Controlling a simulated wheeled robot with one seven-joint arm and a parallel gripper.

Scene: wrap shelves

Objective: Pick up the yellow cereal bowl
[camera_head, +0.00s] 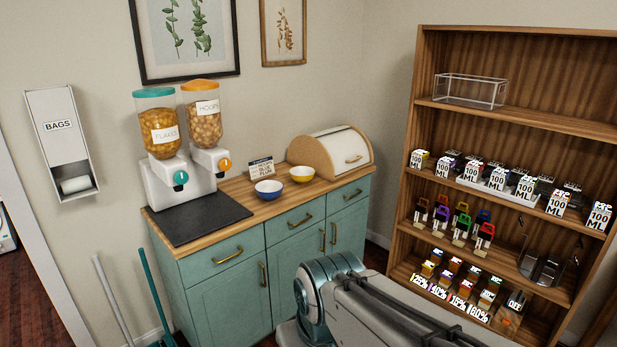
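The yellow cereal bowl (302,174) sits upright on the wooden top of the teal cabinet, in front of the bread box. A blue bowl (268,189) stands just to its left and a little nearer. Both bowls look white inside. My arm reaches in from the bottom right, low in front of the cabinet, and is apart from the bowls. I cannot make out my gripper's fingertips in this view.
A cereal dispenser (180,140) and dark mat (199,217) stand on the left of the countertop (290,204). A bread box (330,152) is behind right, a small sign (261,167) behind the bowls. A stocked wooden shelf (500,122) stands right. Two handles (150,285) lean left.

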